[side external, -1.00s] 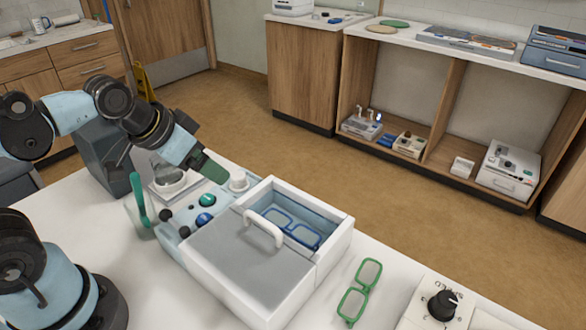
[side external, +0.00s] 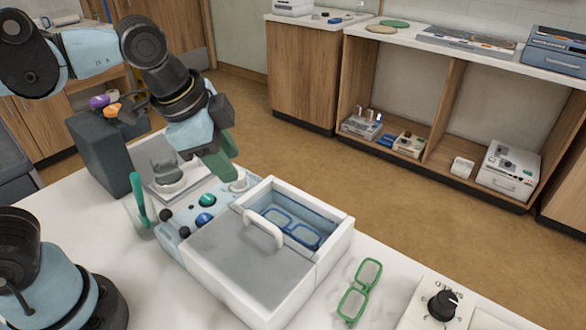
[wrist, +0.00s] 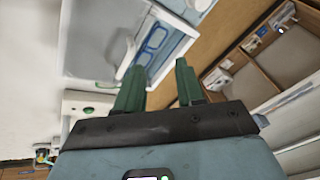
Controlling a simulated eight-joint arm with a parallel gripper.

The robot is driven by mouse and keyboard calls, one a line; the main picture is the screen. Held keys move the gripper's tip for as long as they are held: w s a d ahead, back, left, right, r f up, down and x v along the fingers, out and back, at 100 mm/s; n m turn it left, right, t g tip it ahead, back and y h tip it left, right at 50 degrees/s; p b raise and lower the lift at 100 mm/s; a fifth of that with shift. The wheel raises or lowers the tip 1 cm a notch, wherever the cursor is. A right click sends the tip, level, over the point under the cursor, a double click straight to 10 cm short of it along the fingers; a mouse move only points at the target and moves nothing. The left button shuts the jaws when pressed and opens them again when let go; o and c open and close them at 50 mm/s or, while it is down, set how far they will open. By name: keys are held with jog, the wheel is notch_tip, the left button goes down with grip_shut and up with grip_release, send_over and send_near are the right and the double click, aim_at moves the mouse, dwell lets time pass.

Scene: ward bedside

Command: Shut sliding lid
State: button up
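A white box (side external: 336,243) stands on the white table with its grey sliding lid (side external: 225,262) partly open. The lid covers the near-left part, and the far-right part is uncovered, with blue-framed glasses (side external: 290,228) inside. A white arched handle (side external: 263,229) stands on the lid near its open-side edge. My gripper (side external: 226,163) has green fingers and hangs above the back-left side of the box, apart from the handle. The wrist view shows its two fingers (wrist: 158,82) spread with nothing between them. The lid (wrist: 92,35) and handle (wrist: 127,58) show beyond them.
A control panel with knobs and a green button (side external: 207,200) adjoins the box's left side. A clear cup with a green-handled item (side external: 139,200) stands left of it. Green glasses (side external: 360,290) and a dial unit (side external: 440,303) lie to the right. Space above the box is clear.

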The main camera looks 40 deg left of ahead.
aim_at(262, 219)
jog(key=s+d+r+m+g, duration=0.25)
jog(key=d+r+m, duration=0.25)
jog(key=d+m, duration=0.25)
jog(key=shift+m+y, duration=0.4)
jog(key=shift+m, duration=0.05)
jog(key=shift+w+a+f, duration=0.1)
jog(key=shift+w+f, duration=0.25)
jog(key=shift+f, duration=1.65)
jog(key=shift+w+a+f, duration=0.1)
jog(key=shift+w+f, duration=0.3)
jog(key=shift+f, duration=1.65)
jog(key=shift+w+a+f, duration=0.1)
jog(key=shift+w+f, duration=0.25)
jog(key=shift+f, duration=1.65)
grip_shut()
